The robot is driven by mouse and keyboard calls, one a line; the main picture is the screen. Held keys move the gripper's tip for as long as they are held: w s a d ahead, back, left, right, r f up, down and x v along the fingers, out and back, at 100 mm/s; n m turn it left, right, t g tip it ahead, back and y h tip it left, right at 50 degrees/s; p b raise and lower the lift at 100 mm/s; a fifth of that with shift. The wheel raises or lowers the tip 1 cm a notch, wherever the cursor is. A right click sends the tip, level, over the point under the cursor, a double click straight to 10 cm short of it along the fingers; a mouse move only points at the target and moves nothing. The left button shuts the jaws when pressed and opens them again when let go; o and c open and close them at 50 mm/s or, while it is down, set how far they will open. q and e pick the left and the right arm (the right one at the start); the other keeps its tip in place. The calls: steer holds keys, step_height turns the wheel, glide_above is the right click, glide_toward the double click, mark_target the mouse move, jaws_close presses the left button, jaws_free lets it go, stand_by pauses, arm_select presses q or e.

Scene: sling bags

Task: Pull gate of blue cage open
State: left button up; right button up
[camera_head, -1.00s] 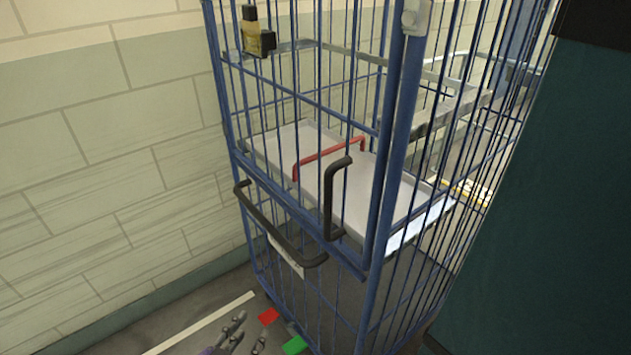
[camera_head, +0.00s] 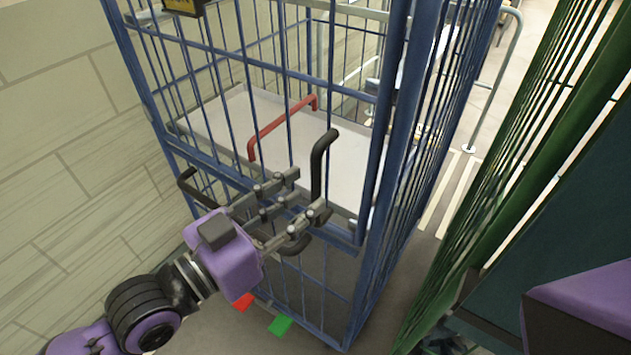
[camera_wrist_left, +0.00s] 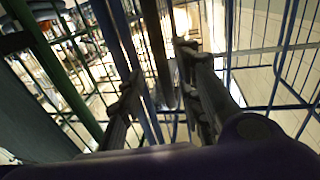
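The blue cage (camera_head: 378,200) stands in the middle of the head view. Its gate of blue bars faces me and looks shut. A black upright handle (camera_head: 323,160) sits on the gate near its right post. A longer black bar handle (camera_head: 187,183) runs lower across the front, partly hidden behind my left gripper. My left gripper (camera_head: 305,195) is open, its fingers pointing at the foot of the upright handle. In the left wrist view its fingertips (camera_wrist_left: 158,75) are apart, with a dark upright bar between or just beyond them. Contact cannot be told. My right gripper does not show clearly.
A red handle (camera_head: 282,125) and a pale shelf (camera_head: 215,120) are inside the cage. A green barred cage (camera_head: 530,190) stands close on the right. A tiled wall (camera_head: 60,150) is on the left. Red (camera_head: 243,302) and green (camera_head: 281,325) patches mark the floor.

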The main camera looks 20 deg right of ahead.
mark_target(312, 189)
arm_select(q)
steer(key=x, duration=0.3)
steer(key=shift+w+d+r+p, duration=0.1)
steer(key=shift+w+d+p, duration=0.15)
steer(key=shift+w+p, duration=0.1)
steer(key=shift+d, duration=0.35)
steer(key=shift+w, duration=0.1)
jaws_close()
